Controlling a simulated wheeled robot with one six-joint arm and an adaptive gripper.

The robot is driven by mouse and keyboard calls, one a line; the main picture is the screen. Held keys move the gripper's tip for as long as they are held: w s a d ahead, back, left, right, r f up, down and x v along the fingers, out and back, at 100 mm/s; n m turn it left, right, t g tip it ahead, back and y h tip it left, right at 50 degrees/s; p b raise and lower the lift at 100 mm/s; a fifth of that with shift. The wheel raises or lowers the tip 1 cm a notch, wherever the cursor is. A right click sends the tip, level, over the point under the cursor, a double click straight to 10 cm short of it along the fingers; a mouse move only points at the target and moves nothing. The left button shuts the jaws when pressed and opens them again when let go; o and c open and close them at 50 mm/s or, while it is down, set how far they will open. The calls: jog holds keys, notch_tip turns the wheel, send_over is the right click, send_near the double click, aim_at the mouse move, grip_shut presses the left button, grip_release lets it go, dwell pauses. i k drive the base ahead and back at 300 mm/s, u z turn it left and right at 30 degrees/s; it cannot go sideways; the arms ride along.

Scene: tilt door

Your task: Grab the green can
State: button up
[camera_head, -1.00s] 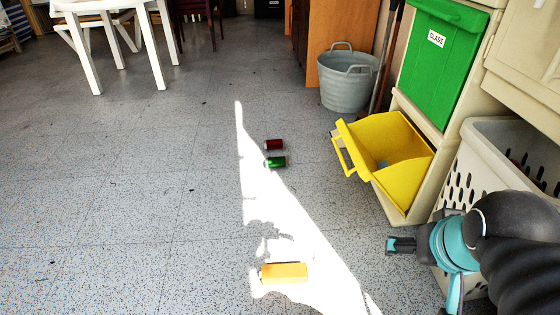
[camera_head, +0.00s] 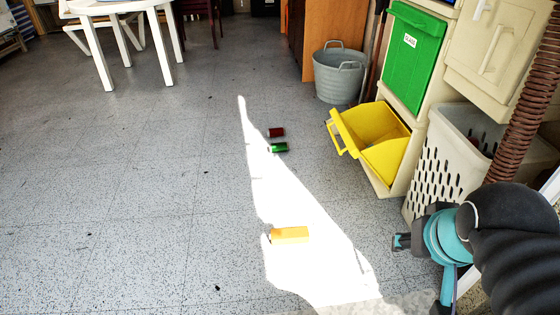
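The green can (camera_head: 279,148) lies on its side on the grey floor, at the edge of a bright sunlit patch, near the middle of the view. A dark red can (camera_head: 277,132) lies just behind it. My gripper (camera_head: 401,242) is at the lower right, well apart from the green can and nearer to me. It points left and appears empty. Its fingers are small and seen from the side, so their opening is unclear.
A yellow tilt door (camera_head: 366,137) hangs open at the right, below a shut green door (camera_head: 414,56). A laundry basket (camera_head: 446,155), a grey bucket (camera_head: 339,77) and a white table (camera_head: 128,10) stand around. The left floor is clear.

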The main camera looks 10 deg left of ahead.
aim_at(280, 147)
jog(key=k, duration=0.3)
jog(key=u, duration=1.35)
jog(key=i, duration=7.15)
jog(key=z, duration=4.2)
